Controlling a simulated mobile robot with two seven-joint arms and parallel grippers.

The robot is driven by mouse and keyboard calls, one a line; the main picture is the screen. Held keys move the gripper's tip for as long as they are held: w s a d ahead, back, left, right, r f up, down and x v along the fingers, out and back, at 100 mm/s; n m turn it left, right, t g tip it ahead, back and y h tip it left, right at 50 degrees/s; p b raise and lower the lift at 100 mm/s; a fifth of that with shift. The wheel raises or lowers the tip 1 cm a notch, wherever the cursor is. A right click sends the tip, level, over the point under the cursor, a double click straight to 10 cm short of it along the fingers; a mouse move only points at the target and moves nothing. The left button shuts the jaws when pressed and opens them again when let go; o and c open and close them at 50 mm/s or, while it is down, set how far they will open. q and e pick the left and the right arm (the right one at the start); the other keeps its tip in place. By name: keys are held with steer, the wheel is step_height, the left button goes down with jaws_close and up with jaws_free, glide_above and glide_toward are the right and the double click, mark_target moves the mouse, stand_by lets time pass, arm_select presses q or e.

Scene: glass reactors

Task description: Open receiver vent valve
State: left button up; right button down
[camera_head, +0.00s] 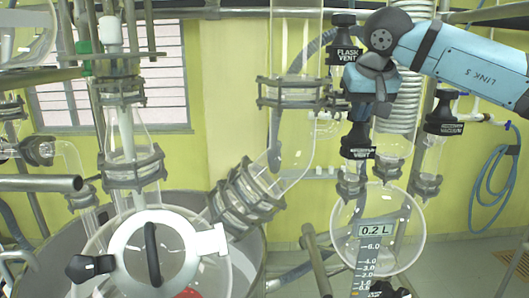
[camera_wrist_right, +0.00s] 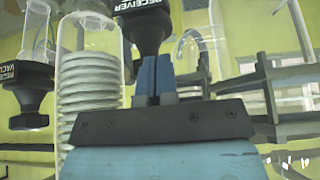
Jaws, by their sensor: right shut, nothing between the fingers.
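The receiver vent valve (camera_head: 360,142) has a black handle with a white label ending in "VENT", above the round glass receiver in the head view. In the right wrist view its black knob (camera_wrist_right: 144,24), lettered "RECEIVER", is at the top centre. My right gripper (camera_head: 360,112) comes in from the upper right and points down, just above this valve. In the wrist view its blue fingertips (camera_wrist_right: 155,60) are together and empty, right by the knob's lower end. I cannot tell whether they touch it. My left gripper is not in view.
The flask vent valve (camera_head: 345,52) stands just behind and left of my right gripper. A vacuum valve (camera_head: 444,115) is to the right. The glass receiver (camera_head: 408,232) hangs below. A coiled glass condenser (camera_wrist_right: 90,75) is close on the left in the wrist view.

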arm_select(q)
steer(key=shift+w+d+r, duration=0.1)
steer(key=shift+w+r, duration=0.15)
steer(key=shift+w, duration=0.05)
arm_select(e)
steer(key=shift+f, duration=0.2)
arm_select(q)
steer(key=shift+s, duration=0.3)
arm_select(e)
steer(key=shift+d, duration=0.1)
steer(key=shift+d, duration=0.25)
arm_select(q)
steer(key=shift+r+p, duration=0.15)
steer(key=shift+p, duration=0.2)
arm_select(e)
steer(key=shift+s+d, duration=0.15)
steer(key=shift+d, duration=0.5)
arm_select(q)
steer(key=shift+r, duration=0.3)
arm_select(e)
steer(key=shift+d+r, duration=0.15)
steer(key=shift+d, duration=0.55)
arm_select(q)
steer(key=shift+p, duration=0.3)
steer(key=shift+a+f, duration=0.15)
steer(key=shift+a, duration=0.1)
arm_select(e)
steer(key=shift+s, duration=0.1)
